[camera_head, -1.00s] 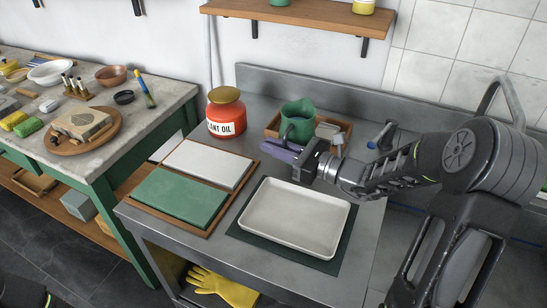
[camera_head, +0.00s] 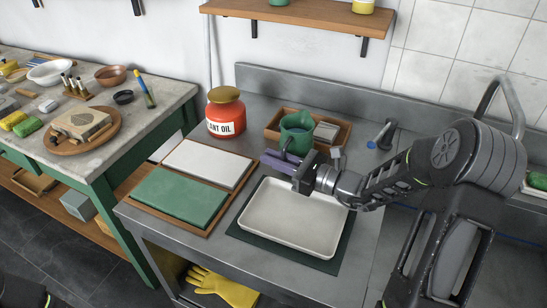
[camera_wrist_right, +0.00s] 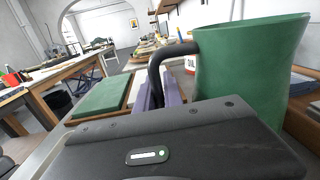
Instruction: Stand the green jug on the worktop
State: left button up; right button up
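The green jug (camera_head: 296,136) looks upright, in front of the wooden tray at the back of the metal worktop (camera_head: 222,248). My right gripper (camera_head: 282,158), with purple fingers, is at its dark handle on the near left side. In the right wrist view the jug (camera_wrist_right: 245,65) fills the right side, and its handle (camera_wrist_right: 160,62) runs down between the purple fingers (camera_wrist_right: 163,97), which appear shut on it. The jug's base is hidden behind the gripper, so I cannot tell whether it touches the worktop. My left gripper is not in view.
The wooden tray (camera_head: 270,130) stands just behind the jug. A red plant oil jar (camera_head: 226,118) is to its left. White and green slabs (camera_head: 208,162) lie front left. A white tray (camera_head: 295,246) on a dark mat lies in front. A blue-handled tap (camera_head: 382,135) is right.

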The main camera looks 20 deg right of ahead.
jog(key=o, duration=0.4)
jog(key=shift+s+r, duration=0.1)
jog(key=shift+r, duration=0.05)
jog(key=b+v, duration=0.2)
jog(key=v, duration=1)
jog(key=shift+r, duration=0.1)
